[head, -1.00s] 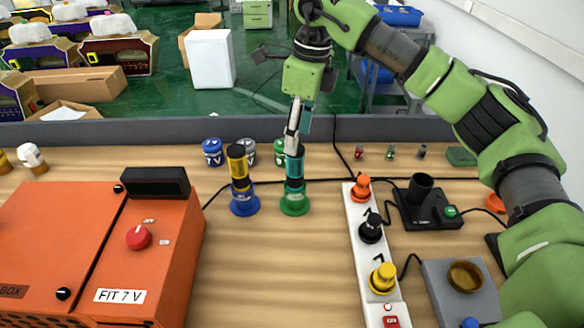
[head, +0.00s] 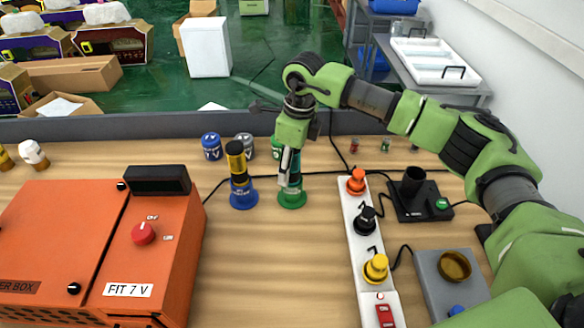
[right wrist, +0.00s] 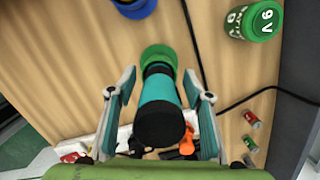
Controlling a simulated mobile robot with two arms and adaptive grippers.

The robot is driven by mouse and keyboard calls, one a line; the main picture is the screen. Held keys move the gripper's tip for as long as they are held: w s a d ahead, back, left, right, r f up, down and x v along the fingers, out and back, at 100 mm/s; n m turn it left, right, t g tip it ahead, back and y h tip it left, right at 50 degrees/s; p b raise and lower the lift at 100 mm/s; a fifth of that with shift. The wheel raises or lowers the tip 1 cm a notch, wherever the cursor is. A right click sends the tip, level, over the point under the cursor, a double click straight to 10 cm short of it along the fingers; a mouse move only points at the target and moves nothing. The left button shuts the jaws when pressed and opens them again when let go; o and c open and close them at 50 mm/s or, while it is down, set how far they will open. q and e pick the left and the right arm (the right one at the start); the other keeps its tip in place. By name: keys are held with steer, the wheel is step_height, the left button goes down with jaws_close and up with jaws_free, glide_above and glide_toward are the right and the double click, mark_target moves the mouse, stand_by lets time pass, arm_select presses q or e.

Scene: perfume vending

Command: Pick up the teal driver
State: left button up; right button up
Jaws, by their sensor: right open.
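The teal driver (right wrist: 158,97) stands upright in a green round base, with a dark cap on top. In the right wrist view it lies between the two open fingers of my right gripper (right wrist: 159,98), with gaps on both sides. In the head view my right gripper (head: 288,172) hangs down over the driver and hides most of it; the green base (head: 292,198) shows below. My left gripper is not in view.
A yellow-topped driver stands in a blue base (head: 243,198) just left. Blue, grey and green cans stand behind. A white power strip (head: 365,240) with plugs lies right. An orange box (head: 60,235) fills the left front. The middle front table is clear.

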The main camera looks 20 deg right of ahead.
steer(key=c, duration=1.2)
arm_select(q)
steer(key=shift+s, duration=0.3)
arm_select(e)
steer(key=shift+r, duration=0.1)
steer(key=shift+w+r, duration=0.1)
steer(key=shift+r, duration=0.2)
step_height(320, 180, up, 9)
steer(key=shift+r+b, duration=0.1)
steer(key=shift+b, duration=1.15)
steer(key=shift+r, duration=0.1)
steer(key=o, duration=0.3)
steer(key=c, duration=0.4)
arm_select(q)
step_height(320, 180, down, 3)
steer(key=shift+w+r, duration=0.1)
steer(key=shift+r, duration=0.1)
